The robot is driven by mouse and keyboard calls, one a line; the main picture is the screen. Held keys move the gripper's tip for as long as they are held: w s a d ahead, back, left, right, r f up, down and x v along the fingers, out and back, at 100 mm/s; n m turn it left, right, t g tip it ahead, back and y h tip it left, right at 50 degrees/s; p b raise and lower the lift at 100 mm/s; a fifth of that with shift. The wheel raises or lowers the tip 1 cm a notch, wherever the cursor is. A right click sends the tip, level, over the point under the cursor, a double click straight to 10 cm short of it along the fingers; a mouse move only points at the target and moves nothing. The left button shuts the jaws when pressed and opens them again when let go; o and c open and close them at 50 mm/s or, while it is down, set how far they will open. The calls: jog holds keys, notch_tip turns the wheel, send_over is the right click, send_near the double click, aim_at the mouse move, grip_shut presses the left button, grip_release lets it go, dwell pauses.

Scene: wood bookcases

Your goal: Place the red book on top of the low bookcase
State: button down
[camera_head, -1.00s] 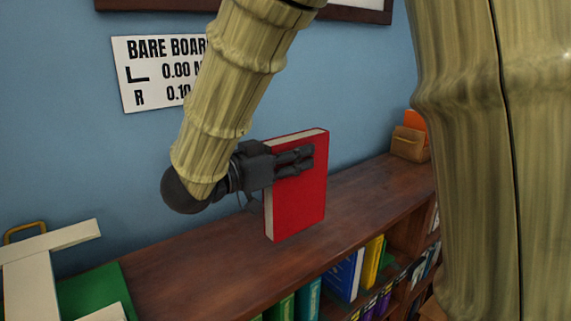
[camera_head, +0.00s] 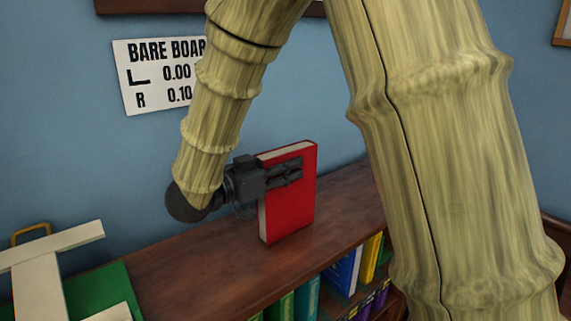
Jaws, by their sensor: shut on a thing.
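The red book (camera_head: 292,212) is upright over the top of the low bookcase (camera_head: 190,265), its red cover facing me and its pale page edge along the top and left. Its bottom edge is at or just above the brown wood; I cannot tell whether it touches. My gripper (camera_head: 288,172) comes from the left and is shut on the red book near its upper part. One side of the fingers shows in front of the cover; the other side is hidden behind the book.
Blue, yellow and teal books (camera_head: 343,271) stand on the shelf below the top. White boards and a green item (camera_head: 103,291) are at the lower left. A sign (camera_head: 150,75) hangs on the blue wall. My arm hides the right end of the bookcase.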

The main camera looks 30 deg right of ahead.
dwell(0.3)
jog(key=c, duration=1)
grip_release()
jog(key=shift+f, duration=0.1)
jog(key=s+a+b, duration=0.1)
jog(key=a+b, duration=0.3)
jog(key=a, duration=0.8)
